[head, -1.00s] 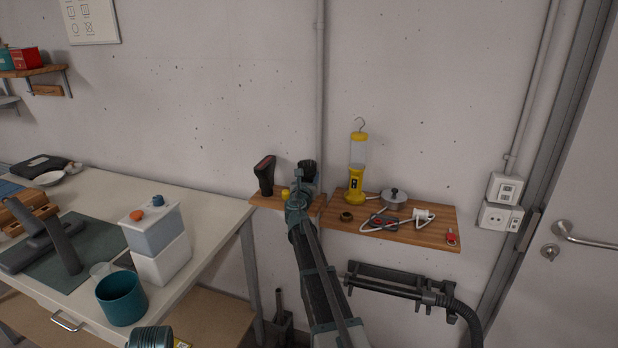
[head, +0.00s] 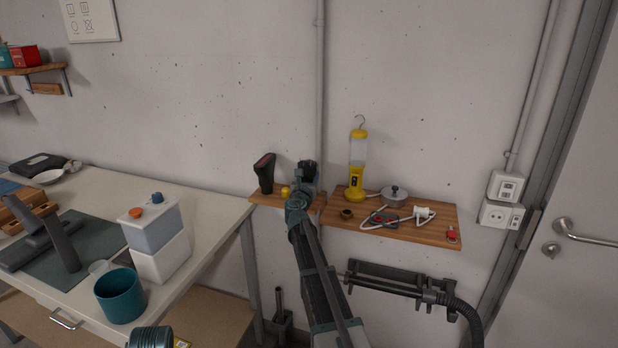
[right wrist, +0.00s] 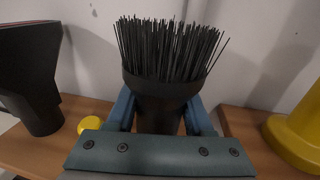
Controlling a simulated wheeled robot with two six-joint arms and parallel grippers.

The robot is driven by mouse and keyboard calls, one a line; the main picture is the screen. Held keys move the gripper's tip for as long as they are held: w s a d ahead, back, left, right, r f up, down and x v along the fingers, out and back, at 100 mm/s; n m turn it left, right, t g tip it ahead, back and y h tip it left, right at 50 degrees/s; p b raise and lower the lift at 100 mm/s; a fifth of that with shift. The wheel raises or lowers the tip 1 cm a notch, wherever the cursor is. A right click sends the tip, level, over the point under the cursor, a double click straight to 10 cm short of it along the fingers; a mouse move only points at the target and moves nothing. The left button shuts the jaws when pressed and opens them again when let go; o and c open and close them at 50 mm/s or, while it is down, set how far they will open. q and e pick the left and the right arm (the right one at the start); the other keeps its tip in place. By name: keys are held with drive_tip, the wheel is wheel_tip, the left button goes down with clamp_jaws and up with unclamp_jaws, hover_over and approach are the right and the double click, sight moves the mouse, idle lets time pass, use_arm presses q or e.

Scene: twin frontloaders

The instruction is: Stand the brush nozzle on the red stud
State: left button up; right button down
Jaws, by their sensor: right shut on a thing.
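The black brush nozzle (right wrist: 165,75) stands bristles up in the right wrist view, between the fingers of my right gripper (right wrist: 160,118). The gripper is shut on its lower body. In the head view, the brush nozzle (head: 307,170) shows over the right end of the small left wall shelf (head: 268,202), beyond my gripper. Its lower end is hidden, so I cannot tell whether it touches the shelf. I cannot make out a red stud near it; the gripper covers that spot. A yellow stud (head: 285,190) is just left of the gripper.
A dark flat nozzle (head: 264,173) stands on the shelf left of the yellow stud.

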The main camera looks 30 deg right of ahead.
drive_tip(key=shift+f+b, duration=1.05)
idle(0.9)
drive_tip(key=shift+c, duration=1)
unclamp_jaws()
drive_tip(key=v, duration=1.3)
drive_tip(key=shift+s+a, duration=0.25)
